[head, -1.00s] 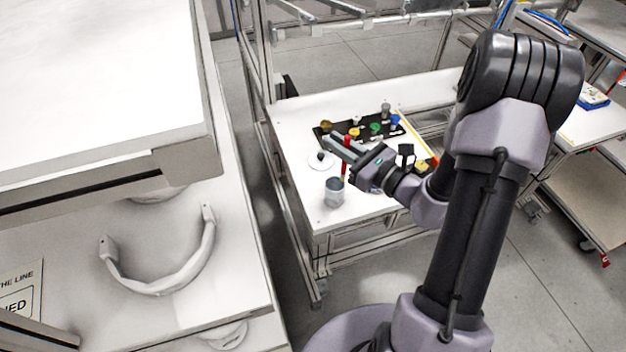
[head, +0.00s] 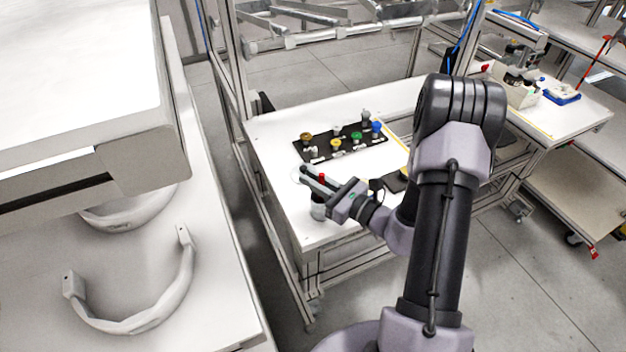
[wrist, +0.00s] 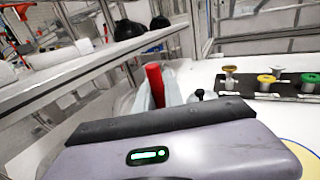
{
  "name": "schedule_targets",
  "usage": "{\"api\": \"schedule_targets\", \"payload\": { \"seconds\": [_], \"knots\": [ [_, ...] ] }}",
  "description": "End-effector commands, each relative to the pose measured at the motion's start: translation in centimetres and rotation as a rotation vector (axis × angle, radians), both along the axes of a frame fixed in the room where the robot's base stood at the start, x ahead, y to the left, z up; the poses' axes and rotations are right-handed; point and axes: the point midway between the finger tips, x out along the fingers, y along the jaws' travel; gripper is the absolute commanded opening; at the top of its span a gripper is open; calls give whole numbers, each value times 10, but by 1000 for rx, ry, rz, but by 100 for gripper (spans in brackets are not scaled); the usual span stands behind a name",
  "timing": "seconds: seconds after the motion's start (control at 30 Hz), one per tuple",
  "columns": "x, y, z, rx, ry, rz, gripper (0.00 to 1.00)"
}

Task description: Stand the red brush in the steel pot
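The red brush (head: 322,178) is upright between the fingers of my gripper (head: 312,177), with its red top showing above them. In the wrist view the red handle (wrist: 154,84) stands between two pale fingers (wrist: 156,93), which appear closed on it. The steel pot (head: 318,209) stands on the white table, just below the fingers in the head view. The brush's lower end is hidden by my gripper and the pot, so I cannot tell how far inside the pot it is.
A black rack (head: 322,148) with several coloured knobs lies behind on the white table (head: 275,135). More benches (head: 590,115) are at right. The table's left part is clear.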

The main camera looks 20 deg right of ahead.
Motion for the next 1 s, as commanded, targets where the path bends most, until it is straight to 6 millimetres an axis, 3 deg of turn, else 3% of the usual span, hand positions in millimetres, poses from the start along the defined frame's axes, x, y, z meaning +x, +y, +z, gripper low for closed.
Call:
{"api": "schedule_targets", "payload": {
  "seconds": [0.03, 0.1, 0.47, 0.8, 1.0],
  "knots": [
    [0, 0, 0, 0, 1, 0, 22],
    [0, 0, 0, 0, 1, 0, 34],
    [0, 0, 7, 0, 1, 0, 34],
    [-71, -37, 6, 2, 2, -6, 34],
    [-101, -51, 5, 0, 1, -3, 34]
  ]
}}
